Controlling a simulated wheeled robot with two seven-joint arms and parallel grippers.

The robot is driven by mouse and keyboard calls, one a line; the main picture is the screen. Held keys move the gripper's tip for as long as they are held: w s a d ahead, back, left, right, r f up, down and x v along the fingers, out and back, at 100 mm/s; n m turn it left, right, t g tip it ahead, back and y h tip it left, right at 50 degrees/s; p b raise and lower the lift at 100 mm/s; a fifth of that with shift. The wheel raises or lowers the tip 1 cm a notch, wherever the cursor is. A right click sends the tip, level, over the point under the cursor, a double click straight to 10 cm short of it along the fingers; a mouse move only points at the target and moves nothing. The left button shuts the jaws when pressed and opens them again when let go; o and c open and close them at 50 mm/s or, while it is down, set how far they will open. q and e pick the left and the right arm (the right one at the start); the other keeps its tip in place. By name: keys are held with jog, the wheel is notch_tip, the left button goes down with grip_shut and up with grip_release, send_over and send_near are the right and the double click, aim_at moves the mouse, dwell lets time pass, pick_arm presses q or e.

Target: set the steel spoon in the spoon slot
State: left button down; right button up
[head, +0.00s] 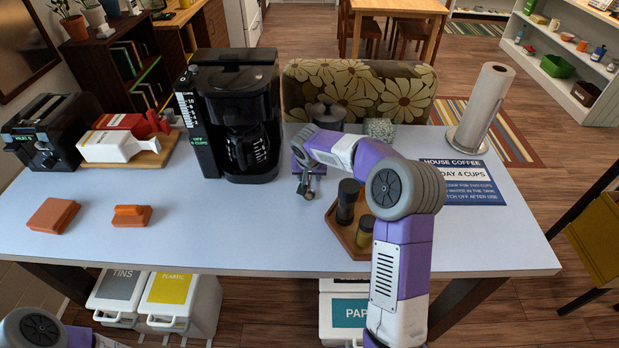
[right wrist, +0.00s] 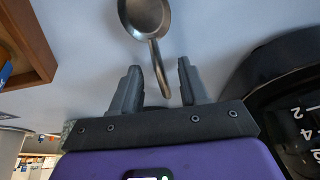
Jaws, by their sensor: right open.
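The steel spoon (right wrist: 146,18) lies on the pale tabletop in the right wrist view, bowl away from my gripper. Its handle (right wrist: 158,66) reaches back to the gap between my right fingers. My right gripper (right wrist: 158,75) is open, with one finger on each side of the handle's end and not closed on it. In the head view my right gripper (head: 306,186) is low over the table, right of the coffee maker. I cannot make out the spoon there. I cannot identify the spoon slot in either view. My left gripper is out of view.
The black coffee maker (head: 238,110) stands close left of my right gripper. A wooden tray (head: 334,226) with dark-lidded jars is close on its right. A grey lidded pot (head: 327,111) stands behind. A paper towel roll (head: 484,108) stands far right.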

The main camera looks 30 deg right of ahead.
jog(key=shift+c, duration=0.2)
grip_shut()
